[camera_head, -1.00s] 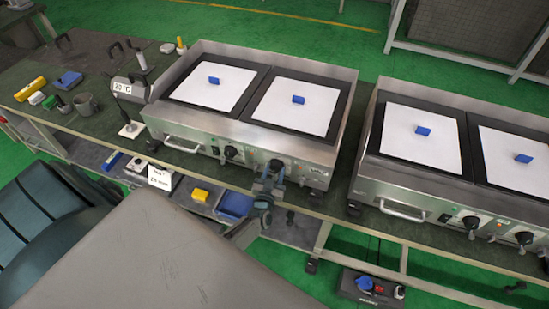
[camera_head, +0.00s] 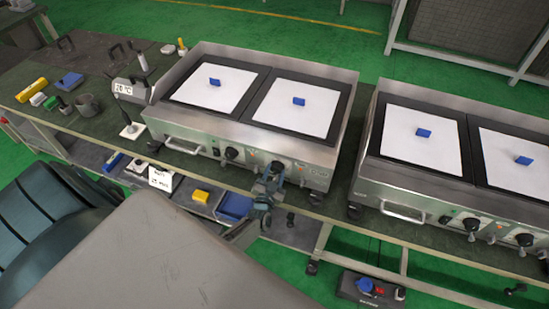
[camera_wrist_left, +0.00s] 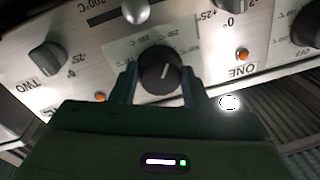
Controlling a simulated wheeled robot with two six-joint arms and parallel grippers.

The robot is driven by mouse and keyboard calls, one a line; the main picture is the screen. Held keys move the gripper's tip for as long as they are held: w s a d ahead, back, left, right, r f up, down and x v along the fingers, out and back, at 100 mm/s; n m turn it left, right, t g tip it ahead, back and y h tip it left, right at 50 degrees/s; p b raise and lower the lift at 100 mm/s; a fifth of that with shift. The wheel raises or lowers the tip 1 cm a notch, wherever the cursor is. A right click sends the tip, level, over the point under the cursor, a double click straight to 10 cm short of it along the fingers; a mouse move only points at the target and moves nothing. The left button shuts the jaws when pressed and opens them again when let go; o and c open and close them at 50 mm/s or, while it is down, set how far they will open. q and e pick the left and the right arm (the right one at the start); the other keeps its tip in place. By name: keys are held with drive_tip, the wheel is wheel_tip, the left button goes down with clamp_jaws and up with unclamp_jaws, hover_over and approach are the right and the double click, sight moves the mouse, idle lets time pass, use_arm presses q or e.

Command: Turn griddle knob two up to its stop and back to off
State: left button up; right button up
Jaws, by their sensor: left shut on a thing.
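My left gripper (camera_head: 274,168) is at the front panel of the left griddle (camera_head: 305,158). In the left wrist view its two fingers (camera_wrist_left: 158,82) stand either side of a round dark knob (camera_wrist_left: 160,70) and are shut on it. This knob sits between the labels TWO and ONE, which show upside down. A white line marks its face, and part of a temperature scale shows by it. In the head view the gripper mostly hides this knob. My right gripper is not in view.
Other knobs flank the held one: a small one by TWO (camera_wrist_left: 48,57) and a dark one by OFF (camera_wrist_left: 305,28). In the head view another knob (camera_head: 231,153) and a handle (camera_head: 182,146) are to the left. A second griddle (camera_head: 365,180) stands at right.

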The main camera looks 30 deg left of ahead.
use_arm(q)
drive_tip(key=o, duration=1)
drive_tip(key=shift+c, duration=0.2)
drive_tip(key=shift+s, duration=0.1)
drive_tip(key=b+v, duration=0.1)
drive_tip(key=v, duration=0.9)
drive_tip(key=shift+s, duration=0.3)
drive_tip(key=shift+d+f, duration=0.1)
